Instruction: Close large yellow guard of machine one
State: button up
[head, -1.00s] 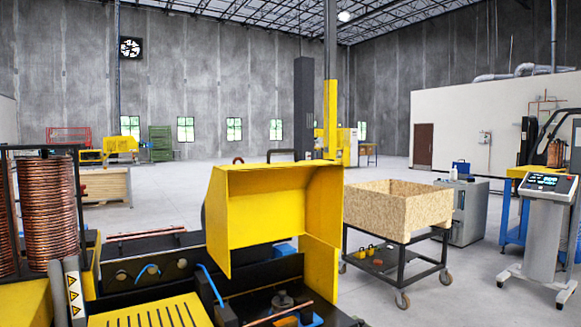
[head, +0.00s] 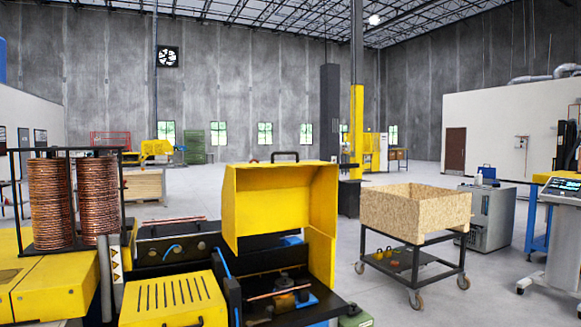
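In the head view a machine stands close in front of me, with a black bed and yellow covers. Its large yellow guard (head: 283,205) is raised, with its hollow side facing me. A black handle (head: 285,155) shows at the top of the guard. Below the guard, the black work area (head: 262,312) is exposed, with a copper tube (head: 278,292) lying across it and a blue part beside it. No label naming the machine can be read. My gripper is not in view.
Copper coils (head: 51,205) stand on a black rack at the left. A slotted yellow cover (head: 172,300) is at the front. A wooden box (head: 415,210) on a wheeled cart stands to the right, and a control console (head: 555,225) farther right.

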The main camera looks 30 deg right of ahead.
aim_at(260, 198)
jog(key=k, duration=0.25)
jog(key=z, duration=0.3)
jog(key=i, duration=0.4)
jog(key=z, duration=0.65)
jog(key=i, duration=1.4)
jog(key=u, duration=1)
jog(key=k, duration=0.5)
jog(key=z, duration=0.05)
